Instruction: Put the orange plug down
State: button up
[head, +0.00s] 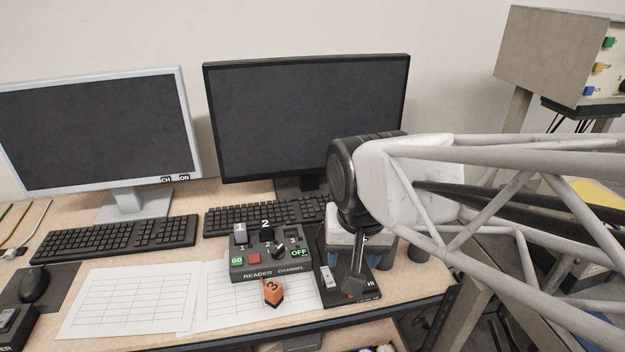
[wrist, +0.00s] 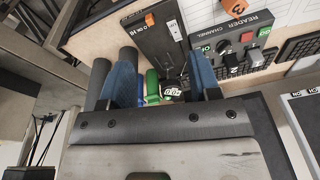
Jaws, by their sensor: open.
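The orange plug (head: 272,291), marked 3, lies on the paper sheets on the desk, just in front of the reader box (head: 265,262). In the wrist view, a small orange patch at the top edge (wrist: 229,3) is likely the same plug. My gripper (head: 362,258) is to the right of the plug, over the dark lever panel, apart from it. In the wrist view my gripper (wrist: 163,82) has its blue fingers wide apart. A green thing (wrist: 151,83) and a dark piece with white marks appear between them; their distance from the fingers is unclear.
The lever panel (wrist: 165,48) stands right of the reader box and carries a dark lever (head: 355,284) and a white switch. Keyboards (head: 115,238) and monitors (head: 307,115) are behind. Paper sheets (head: 125,300) cover the desk left of the plug. Coloured items sit below the desk edge.

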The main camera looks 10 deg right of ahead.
jog(key=shift+s+d+r+n+t, duration=0.15)
jog(key=shift+s+d+n, duration=0.4)
jog(key=shift+s+d, duration=0.3)
jog(key=shift+s+d+f+n+t, duration=0.15)
jog(key=shift+s+d+n, duration=0.45)
jog(key=shift+s, duration=0.4)
jog(key=shift+r, duration=0.1)
